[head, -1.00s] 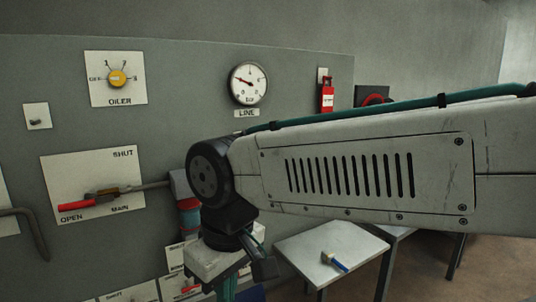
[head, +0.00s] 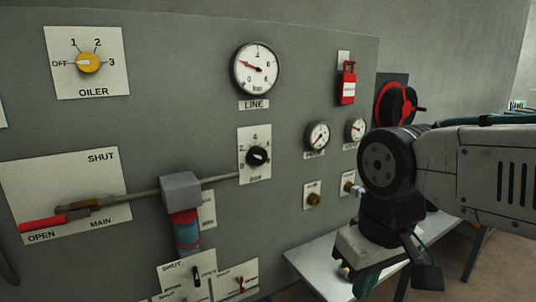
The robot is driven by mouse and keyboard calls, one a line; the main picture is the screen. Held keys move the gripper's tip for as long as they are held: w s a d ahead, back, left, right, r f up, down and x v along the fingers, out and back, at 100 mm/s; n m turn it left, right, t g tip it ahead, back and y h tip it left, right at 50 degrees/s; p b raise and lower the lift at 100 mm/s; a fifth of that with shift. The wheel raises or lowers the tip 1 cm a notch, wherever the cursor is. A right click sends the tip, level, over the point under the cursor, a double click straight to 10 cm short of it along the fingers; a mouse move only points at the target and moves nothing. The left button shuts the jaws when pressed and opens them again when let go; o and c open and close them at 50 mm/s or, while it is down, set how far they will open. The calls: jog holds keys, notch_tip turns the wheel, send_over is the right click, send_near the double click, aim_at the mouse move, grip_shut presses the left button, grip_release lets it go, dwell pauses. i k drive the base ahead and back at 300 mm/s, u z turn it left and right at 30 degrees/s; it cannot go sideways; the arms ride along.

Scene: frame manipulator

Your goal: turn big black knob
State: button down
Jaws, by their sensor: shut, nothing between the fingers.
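A round black knob (head: 257,156) sits on a white plate with a numbered scale, below the LINE gauge on the grey panel. A larger black disc with a crank handle (head: 400,104) stands farther right on a red and dark mount. My gripper (head: 366,282) hangs from the arm at lower right, in front of the side table. It is shut and empty, clear of the knob and to its lower right. Its fingertips are low in the picture and hard to make out.
A long MAIN lever (head: 68,217) and a grey block (head: 181,191) stick out at left. A table (head: 312,254) stands below.

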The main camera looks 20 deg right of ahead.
aim_at(257, 155)
jog(key=k, duration=1.25)
jog(key=z, duration=0.65)
jog(key=i, duration=1.35)
jog(key=u, duration=0.45)
